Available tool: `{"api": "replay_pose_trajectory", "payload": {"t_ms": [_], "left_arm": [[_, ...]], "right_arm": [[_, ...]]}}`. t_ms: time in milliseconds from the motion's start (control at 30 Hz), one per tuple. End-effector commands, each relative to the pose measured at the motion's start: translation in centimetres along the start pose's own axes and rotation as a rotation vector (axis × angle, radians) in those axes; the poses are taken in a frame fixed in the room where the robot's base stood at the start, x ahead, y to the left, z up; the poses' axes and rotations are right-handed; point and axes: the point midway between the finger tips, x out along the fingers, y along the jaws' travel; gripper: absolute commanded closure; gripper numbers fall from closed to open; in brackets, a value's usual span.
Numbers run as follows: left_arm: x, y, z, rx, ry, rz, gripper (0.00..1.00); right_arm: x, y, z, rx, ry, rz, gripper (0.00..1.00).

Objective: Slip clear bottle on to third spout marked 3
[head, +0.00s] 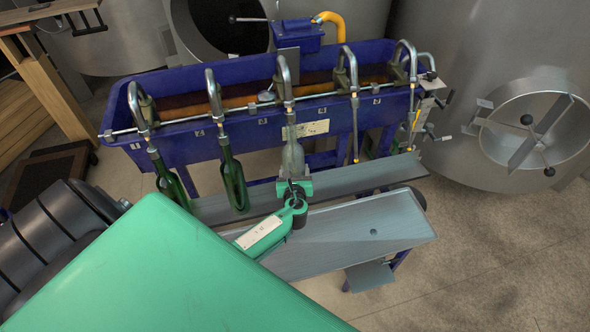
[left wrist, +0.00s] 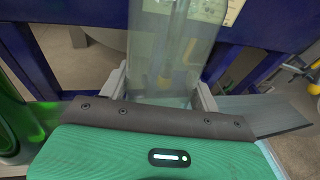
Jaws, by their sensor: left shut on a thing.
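The clear bottle (head: 292,160) is upright below the third spout (head: 285,75), its neck in line with the spout tube. I cannot tell how far the tube is inside the neck. My left gripper (head: 294,189) is shut on the bottle's lower part. In the left wrist view the clear bottle (left wrist: 172,50) stands between the two fingers (left wrist: 160,95), with the blue trough frame behind it. The bottle's base is hidden by the gripper. My right gripper is in neither view.
Green bottles hang at the first spout (head: 168,178) and second spout (head: 233,182), the latter close left of my gripper. The fourth spout (head: 348,75) and its tube are bare. A grey shelf (head: 365,175) runs under the spouts, with a metal tray (head: 350,235) in front. The blue trough (head: 180,100) stands behind.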

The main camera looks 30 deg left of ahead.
Motion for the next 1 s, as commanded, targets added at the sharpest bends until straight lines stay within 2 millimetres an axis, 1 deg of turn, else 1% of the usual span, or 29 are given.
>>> {"api": "replay_pose_trajectory", "payload": {"t_ms": [33, 600, 733, 1000], "left_arm": [[0.2, 0.0, -0.2, 0.001, -0.009, -0.001, 0.74], [1.8, 0.4, -0.5, 0.018, -0.078, 0.000, 0.74], [2.0, 0.5, -0.4, 0.021, -0.089, 0.000, 0.74], [2.0, 0.5, -0.3, 0.021, -0.091, 0.000, 0.74]], "right_arm": [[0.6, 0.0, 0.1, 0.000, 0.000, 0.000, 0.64], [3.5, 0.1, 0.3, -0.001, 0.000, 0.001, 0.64], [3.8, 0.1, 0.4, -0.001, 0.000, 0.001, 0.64], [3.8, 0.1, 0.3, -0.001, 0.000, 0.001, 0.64]]}}
